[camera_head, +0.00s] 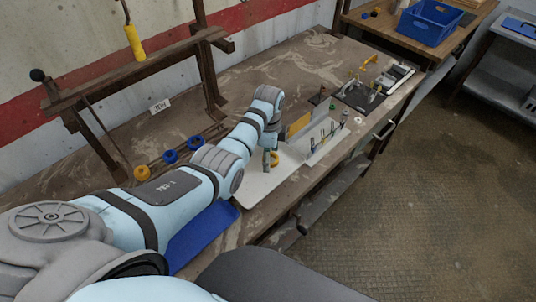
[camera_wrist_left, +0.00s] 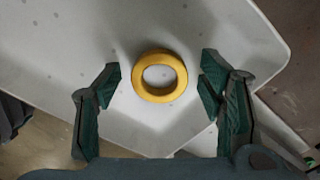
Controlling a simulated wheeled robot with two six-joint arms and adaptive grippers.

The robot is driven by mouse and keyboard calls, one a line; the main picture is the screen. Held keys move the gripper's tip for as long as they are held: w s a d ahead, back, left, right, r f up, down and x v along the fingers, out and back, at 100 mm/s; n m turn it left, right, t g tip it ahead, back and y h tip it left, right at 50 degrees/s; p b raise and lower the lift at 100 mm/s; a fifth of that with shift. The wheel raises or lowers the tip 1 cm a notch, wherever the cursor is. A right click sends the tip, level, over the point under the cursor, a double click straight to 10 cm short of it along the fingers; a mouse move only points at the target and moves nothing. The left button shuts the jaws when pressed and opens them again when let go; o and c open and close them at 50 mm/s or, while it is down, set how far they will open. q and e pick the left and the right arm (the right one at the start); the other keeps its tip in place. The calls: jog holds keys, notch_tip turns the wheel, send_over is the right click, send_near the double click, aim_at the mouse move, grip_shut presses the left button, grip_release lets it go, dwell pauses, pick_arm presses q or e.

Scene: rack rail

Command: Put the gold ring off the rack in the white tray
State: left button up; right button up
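A gold ring (camera_wrist_left: 160,96) lies flat on the white tray (camera_wrist_left: 60,45) in the left wrist view. In the head view the gold ring (camera_head: 275,158) is partly hidden by my left gripper (camera_head: 268,163), which points down over the tray (camera_head: 262,190). In the left wrist view my left gripper (camera_wrist_left: 160,80) is open, with a finger on each side of the ring and a gap to both. Another yellow-gold ring (camera_head: 141,172) and two blue rings (camera_head: 170,156) (camera_head: 195,142) are at the rack rails (camera_head: 120,168) on the left. My right gripper is not in view.
A blue panel (camera_head: 205,236) lies by the near table edge. A small rack with upright tools (camera_head: 325,135) stands right of the tray. A blue crate (camera_head: 430,22) is far back.

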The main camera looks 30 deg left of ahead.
pick_arm(q)
jog(key=shift+r, duration=0.2)
notch_tip(320, 180, up, 12)
jog(key=p, duration=0.2)
dwell(0.4)
